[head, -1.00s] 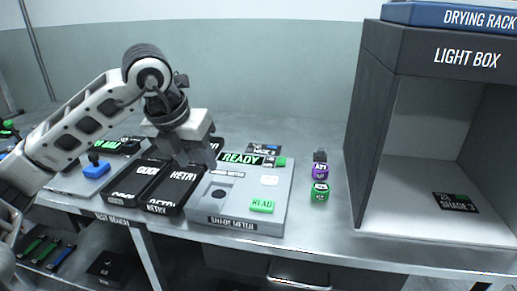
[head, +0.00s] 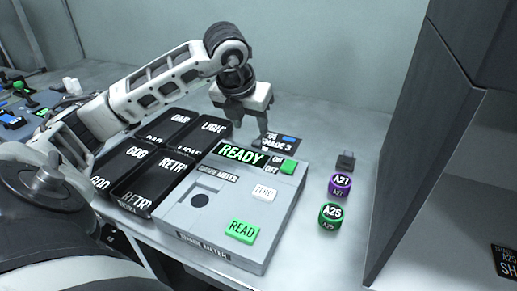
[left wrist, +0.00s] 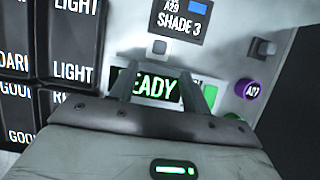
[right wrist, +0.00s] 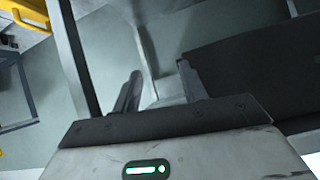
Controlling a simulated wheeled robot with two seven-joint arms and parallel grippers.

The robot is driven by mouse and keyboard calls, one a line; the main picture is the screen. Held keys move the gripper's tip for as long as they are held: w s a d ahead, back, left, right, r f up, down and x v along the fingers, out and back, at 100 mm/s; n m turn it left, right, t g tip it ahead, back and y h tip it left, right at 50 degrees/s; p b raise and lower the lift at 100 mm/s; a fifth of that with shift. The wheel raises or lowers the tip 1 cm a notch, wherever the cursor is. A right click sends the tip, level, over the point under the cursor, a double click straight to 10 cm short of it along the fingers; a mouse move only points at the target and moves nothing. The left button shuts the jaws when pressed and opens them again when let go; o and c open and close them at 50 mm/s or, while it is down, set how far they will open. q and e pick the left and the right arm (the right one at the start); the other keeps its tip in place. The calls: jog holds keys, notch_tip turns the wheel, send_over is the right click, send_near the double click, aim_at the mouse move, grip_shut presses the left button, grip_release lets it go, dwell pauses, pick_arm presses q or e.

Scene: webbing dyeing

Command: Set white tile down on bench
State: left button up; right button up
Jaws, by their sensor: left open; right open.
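A small pale square piece (left wrist: 160,46), which looks like the white tile, lies on the bench (head: 318,215) just behind the shade meter (head: 218,200). It shows in the left wrist view, just beyond my left fingertips and between their lines; I cannot make it out in the head view. My left gripper (head: 251,130) is open with nothing seen between its fingers, low over the meter's back edge; the fingers also show in the left wrist view (left wrist: 158,78). My right gripper (right wrist: 162,82) is open and empty, away from the tile.
Black trays (head: 165,155) stand left of the meter. A shade card (head: 280,141) lies behind it. A dark grey block (head: 346,160), purple pot (head: 340,185) and green pot (head: 330,216) stand to its right. The light box wall (head: 420,160) rises farther right.

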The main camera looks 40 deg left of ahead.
aim_at(256, 143)
pick_arm(q)
jog(key=x, duration=0.8)
jog(key=shift+w+a+f+p, duration=0.15)
jog(key=shift+w+f+p, duration=0.15)
jog(key=shift+p, duration=0.1)
jog(key=c, duration=0.7)
